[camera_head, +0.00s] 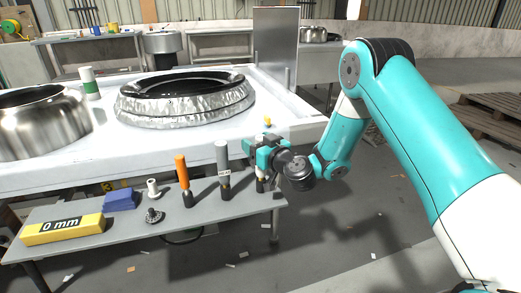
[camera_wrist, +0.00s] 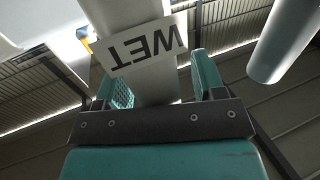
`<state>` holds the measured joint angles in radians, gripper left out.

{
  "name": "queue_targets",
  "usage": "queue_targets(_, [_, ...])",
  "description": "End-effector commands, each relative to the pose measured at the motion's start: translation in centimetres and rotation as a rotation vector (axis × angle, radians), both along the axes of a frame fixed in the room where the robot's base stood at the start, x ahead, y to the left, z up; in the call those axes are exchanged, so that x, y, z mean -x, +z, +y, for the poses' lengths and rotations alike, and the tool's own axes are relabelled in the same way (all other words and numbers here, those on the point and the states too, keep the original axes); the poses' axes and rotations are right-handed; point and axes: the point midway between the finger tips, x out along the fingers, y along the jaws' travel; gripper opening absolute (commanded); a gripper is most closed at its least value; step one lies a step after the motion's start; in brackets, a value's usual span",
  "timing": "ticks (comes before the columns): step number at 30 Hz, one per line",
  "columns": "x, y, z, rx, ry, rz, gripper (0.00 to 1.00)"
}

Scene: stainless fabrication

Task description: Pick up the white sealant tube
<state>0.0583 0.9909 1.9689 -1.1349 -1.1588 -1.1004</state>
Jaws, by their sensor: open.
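The white sealant tube stands upright at the right end of the low grey shelf, mostly hidden behind my gripper (camera_head: 260,153) in the head view. In the wrist view the white tube (camera_wrist: 137,14) passes between the two teal fingers of my gripper (camera_wrist: 160,73) and carries a label reading WET. The fingers stand apart on either side of it, with a gap visible at the right finger. Whether the left finger touches the tube cannot be told.
A grey tube (camera_head: 222,158) and an orange tube (camera_head: 182,171) stand just left on the shelf (camera_head: 110,235). Farther left are a white spool (camera_head: 153,188), dark knob (camera_head: 154,215), blue block (camera_head: 121,200) and yellow 0 mm gauge (camera_head: 62,229). The large worktable (camera_head: 190,142) rises behind.

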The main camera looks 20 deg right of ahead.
Motion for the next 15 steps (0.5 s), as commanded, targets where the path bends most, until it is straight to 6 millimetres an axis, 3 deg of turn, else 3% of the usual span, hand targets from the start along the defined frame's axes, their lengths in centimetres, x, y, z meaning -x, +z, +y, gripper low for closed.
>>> queue_targets(8, [-0.09,-0.12,0.03,0.000,0.000,0.000,0.61])
queue_targets(15, [-0.08,-0.10,0.02,0.000,0.000,0.000,0.09])
